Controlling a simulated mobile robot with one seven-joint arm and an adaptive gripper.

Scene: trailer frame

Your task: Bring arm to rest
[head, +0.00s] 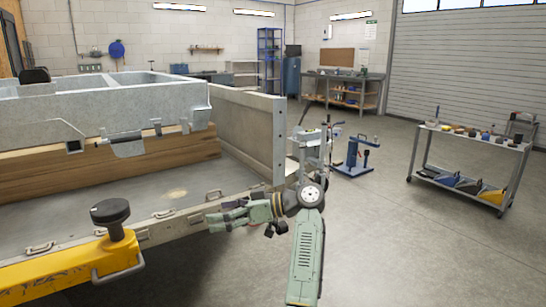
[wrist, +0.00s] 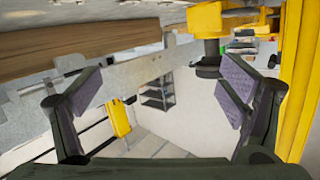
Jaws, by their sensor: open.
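My arm reaches in from the lower right of the head view, with its green forearm toward the camera. My gripper (head: 222,213) points left beside the edge of the trailer frame (head: 250,140). In the wrist view its two padded fingers stand wide apart, and the space between the fingertips (wrist: 155,98) is empty. I cannot tell from the head view whether a finger touches the frame's edge.
A yellow beam (head: 70,268) with a black knob (head: 110,211) lies at lower left. A wooden beam (head: 130,160) runs along the frame. A blue stand (head: 355,155) and a tool cart (head: 470,147) are to the right. The floor (head: 400,240) between is clear.

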